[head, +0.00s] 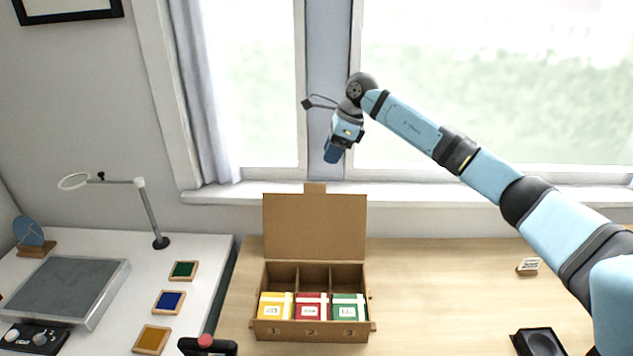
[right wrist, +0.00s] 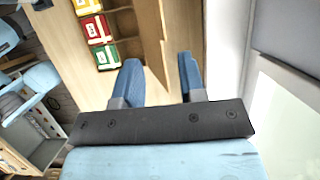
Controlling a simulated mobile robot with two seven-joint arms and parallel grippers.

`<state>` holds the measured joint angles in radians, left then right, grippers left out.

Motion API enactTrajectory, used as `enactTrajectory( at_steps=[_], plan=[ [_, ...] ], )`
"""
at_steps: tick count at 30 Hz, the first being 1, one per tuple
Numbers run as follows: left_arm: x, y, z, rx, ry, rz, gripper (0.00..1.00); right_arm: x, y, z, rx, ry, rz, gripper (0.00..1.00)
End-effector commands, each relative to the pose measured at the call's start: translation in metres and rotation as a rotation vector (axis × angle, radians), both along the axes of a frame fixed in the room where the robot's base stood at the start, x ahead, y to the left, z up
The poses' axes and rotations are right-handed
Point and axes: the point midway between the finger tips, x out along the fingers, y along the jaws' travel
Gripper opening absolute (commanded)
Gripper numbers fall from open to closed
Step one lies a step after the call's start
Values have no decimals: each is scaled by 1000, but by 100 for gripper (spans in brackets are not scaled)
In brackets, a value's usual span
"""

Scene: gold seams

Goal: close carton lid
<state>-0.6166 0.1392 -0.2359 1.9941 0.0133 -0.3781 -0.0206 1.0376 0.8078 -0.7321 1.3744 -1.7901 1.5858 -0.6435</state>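The cardboard carton (head: 312,332) stands on the wooden table with its lid (head: 314,228) raised upright at the back. Its three compartments, marked with numbers on the front, hold a yellow box (head: 276,306), a red box (head: 311,306) and a green box (head: 348,307). My right gripper (head: 333,153) is in the air above and behind the lid, in front of the window. In the right wrist view its blue fingers (right wrist: 158,80) are apart with nothing between them, and the lid's edge (right wrist: 154,35) shows beyond them. My left gripper does not clearly show.
A white desk (head: 215,262) at the left carries a grey tray (head: 66,289), small colour tiles (head: 169,301) and a ring lamp (head: 150,215). A small sign (head: 528,266) and a black holder (head: 538,343) lie at the right. The table between carton and sign is clear.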

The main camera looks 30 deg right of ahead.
Motion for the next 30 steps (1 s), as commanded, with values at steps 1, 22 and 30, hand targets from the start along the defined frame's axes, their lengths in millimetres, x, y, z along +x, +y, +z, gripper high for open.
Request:
enactTrajectory(
  at_steps=[1, 22, 30],
  plan=[
    [0, 0, 4, 0, 0, 0, 100, 2, 5, -10, 2, 5, 2, 37],
    [1, 1, 17, 1, -2, 0, 100, 20, 34, -93, 3, -1, 0, 37],
    [1, 1, 17, 1, -2, 1, 100, 20, 34, -93, 3, -1, 0, 17]
  ],
)
